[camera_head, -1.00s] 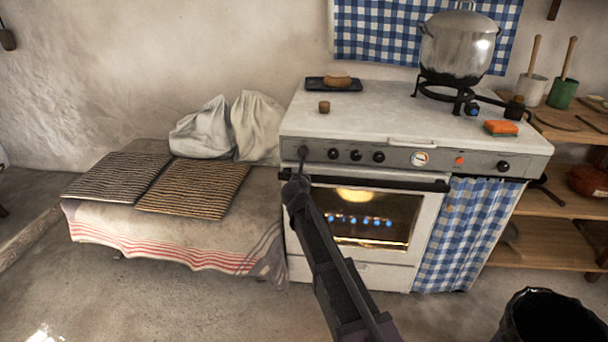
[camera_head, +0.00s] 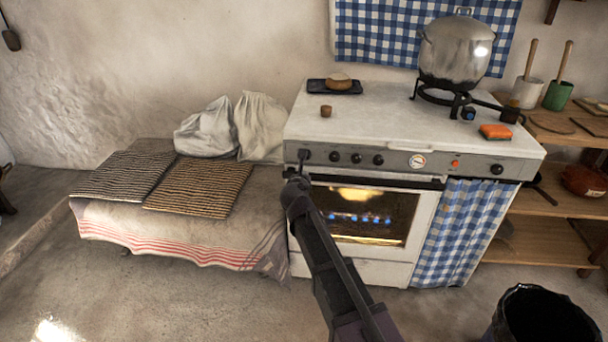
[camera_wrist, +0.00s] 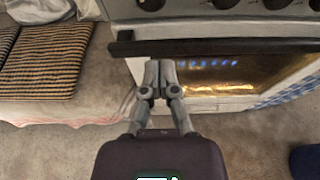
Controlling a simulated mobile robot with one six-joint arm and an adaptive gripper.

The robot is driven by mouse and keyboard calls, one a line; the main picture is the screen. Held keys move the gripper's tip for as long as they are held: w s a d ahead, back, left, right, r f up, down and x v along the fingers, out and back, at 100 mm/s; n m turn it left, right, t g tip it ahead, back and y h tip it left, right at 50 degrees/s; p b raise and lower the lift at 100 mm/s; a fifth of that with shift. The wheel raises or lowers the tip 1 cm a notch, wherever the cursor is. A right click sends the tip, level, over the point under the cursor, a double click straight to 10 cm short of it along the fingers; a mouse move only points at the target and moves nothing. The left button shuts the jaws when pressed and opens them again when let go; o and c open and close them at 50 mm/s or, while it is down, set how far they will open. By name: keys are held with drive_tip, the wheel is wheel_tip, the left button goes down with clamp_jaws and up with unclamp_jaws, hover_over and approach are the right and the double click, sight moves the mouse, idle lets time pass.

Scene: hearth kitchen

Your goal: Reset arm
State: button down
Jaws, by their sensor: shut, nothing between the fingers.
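My gripper shows clearly in the wrist view (camera_wrist: 160,64), with its two fingers together and nothing between them. Its fingertips are just at or below the dark handle bar (camera_wrist: 215,46) of the oven door; I cannot tell whether they touch it. In the head view my gripper (camera_head: 300,172) is at the left end of the oven front, near the leftmost knob, and my arm partly hides the door. The white stove (camera_head: 385,115) has its oven door (camera_head: 365,215) closed, with a lit interior and blue flames behind the glass.
A pot (camera_head: 455,50) stands on a burner on the stove top, with an orange sponge (camera_head: 495,131) nearby. A low bench with striped cushions (camera_head: 195,188) is left of the stove. A black bin (camera_head: 540,315) stands at front right. The floor at front left is clear.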

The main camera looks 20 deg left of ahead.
idle(0.4)
drive_tip(key=d+f+m+g+h, duration=0.35)
drive_tip(key=d+m, duration=0.65)
drive_tip(key=d, duration=0.7)
drive_tip(key=d+f+m+g+h, duration=0.3)
drive_tip(key=d+f+m, duration=0.2)
drive_tip(key=d+m, duration=0.9)
drive_tip(key=s+d+f+m+g+y, duration=0.1)
drive_tip(key=s+d+f+m+g, duration=0.15)
drive_tip(key=s+d+m, duration=0.7)
drive_tip(key=s+d+f+m+g+y, duration=0.15)
drive_tip(key=s+d+m+g, duration=0.45)
drive_tip(key=d, duration=0.6)
wheel_tip(320, 180, up, 24)
drive_tip(key=s+t+p, duration=0.1)
drive_tip(key=s+p, duration=0.1)
drive_tip(key=p, duration=2.2)
drive_tip(key=shift+s+d, duration=0.15)
drive_tip(key=shift+d, duration=0.05)
